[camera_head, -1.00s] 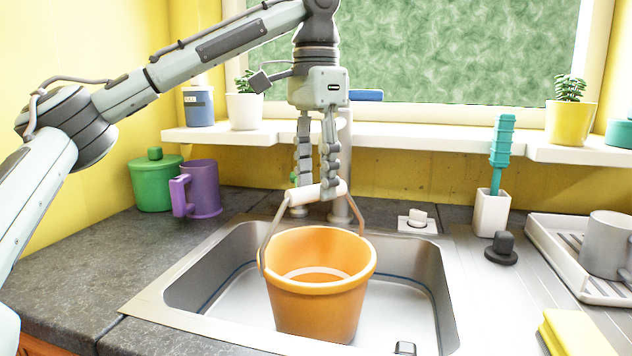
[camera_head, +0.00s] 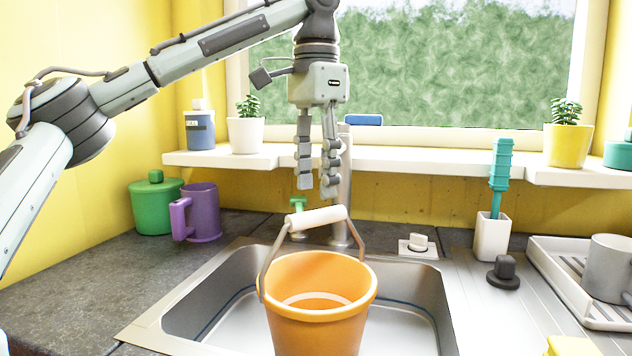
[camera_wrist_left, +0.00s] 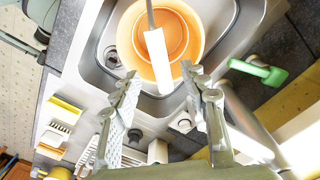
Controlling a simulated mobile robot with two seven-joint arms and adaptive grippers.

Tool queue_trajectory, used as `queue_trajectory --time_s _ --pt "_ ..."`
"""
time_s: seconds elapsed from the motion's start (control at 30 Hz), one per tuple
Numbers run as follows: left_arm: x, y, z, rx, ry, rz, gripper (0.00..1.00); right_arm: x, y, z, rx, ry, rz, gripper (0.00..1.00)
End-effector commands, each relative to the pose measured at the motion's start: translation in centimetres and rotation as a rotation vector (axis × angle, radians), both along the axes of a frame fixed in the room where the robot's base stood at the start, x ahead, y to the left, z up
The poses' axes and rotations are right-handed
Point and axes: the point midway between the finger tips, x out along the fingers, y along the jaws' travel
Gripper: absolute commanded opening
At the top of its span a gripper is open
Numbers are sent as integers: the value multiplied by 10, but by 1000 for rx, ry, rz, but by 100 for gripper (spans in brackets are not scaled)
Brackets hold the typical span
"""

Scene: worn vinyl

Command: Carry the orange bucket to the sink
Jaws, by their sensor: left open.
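The orange bucket (camera_head: 318,312) stands upright inside the sink basin (camera_head: 418,318); its bottom is cut off by the picture's lower edge. Its wire bail is raised, with the white handle grip (camera_head: 316,217) on top. My left gripper (camera_head: 318,194) is open and empty just above the handle grip, fingers pointing down and apart from it. In the left wrist view, the white handle grip (camera_wrist_left: 158,60) lies between and beyond the open fingers, with the orange bucket (camera_wrist_left: 128,40) behind it. My right gripper is not in view.
The faucet (camera_head: 342,190) stands behind the bucket, close to my left fingers. A purple mug (camera_head: 203,212) and green pot (camera_head: 155,205) stand on the left counter. A brush holder (camera_head: 491,236), black stopper (camera_head: 503,272) and drying tray (camera_head: 575,290) are on the right. A shelf (camera_head: 400,160) runs behind.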

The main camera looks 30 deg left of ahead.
Motion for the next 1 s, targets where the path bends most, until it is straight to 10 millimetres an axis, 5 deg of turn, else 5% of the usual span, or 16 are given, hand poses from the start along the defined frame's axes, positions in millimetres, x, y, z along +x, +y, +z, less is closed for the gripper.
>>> queue_trajectory --time_s 1.0 --pt "0 -1 32 1 -4 0 44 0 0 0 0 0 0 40"
